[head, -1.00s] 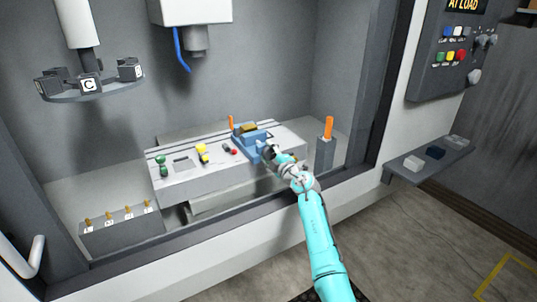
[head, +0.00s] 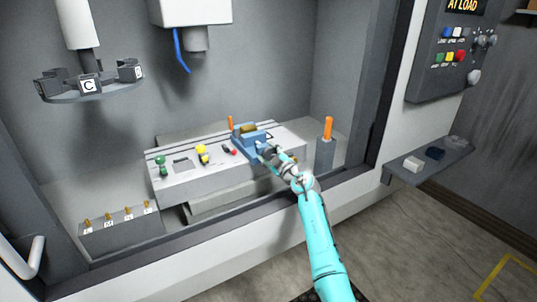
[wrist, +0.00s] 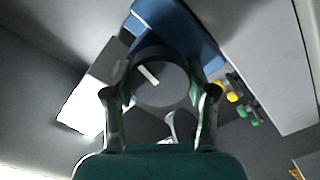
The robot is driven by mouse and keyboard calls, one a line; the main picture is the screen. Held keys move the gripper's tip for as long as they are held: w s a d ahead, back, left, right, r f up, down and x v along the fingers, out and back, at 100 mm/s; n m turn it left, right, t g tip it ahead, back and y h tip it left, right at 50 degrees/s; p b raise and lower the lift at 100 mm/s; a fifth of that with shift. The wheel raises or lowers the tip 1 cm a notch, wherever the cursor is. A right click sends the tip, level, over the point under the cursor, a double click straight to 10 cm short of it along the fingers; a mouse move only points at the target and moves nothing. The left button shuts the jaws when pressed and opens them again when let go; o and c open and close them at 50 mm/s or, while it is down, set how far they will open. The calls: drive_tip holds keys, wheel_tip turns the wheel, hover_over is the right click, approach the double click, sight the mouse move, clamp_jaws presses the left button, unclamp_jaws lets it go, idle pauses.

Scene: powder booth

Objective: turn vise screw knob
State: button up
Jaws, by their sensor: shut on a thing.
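The blue vise (head: 243,146) sits on the light table inside the booth, with a brass-coloured block (head: 248,129) in its top. It also shows at the top of the wrist view (wrist: 185,22). The vise screw knob (wrist: 172,88) is a dark round disc with a white mark, in the middle of the wrist view. My gripper (wrist: 160,95) is shut on the knob, one finger on each side.
An orange-handled tool (head: 328,128) stands in a grey holder right of the vise. Green (head: 160,162) and yellow (head: 201,151) knobs stand on the table to the left. A tool carousel (head: 92,90) hangs at upper left. The booth's front sill (head: 215,235) runs below my arm.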

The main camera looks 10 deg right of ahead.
drive_tip(key=shift+f, duration=0.1)
drive_tip(key=o, duration=1.2)
drive_tip(key=shift+c, duration=0.2)
drive_tip(key=v, duration=1.2)
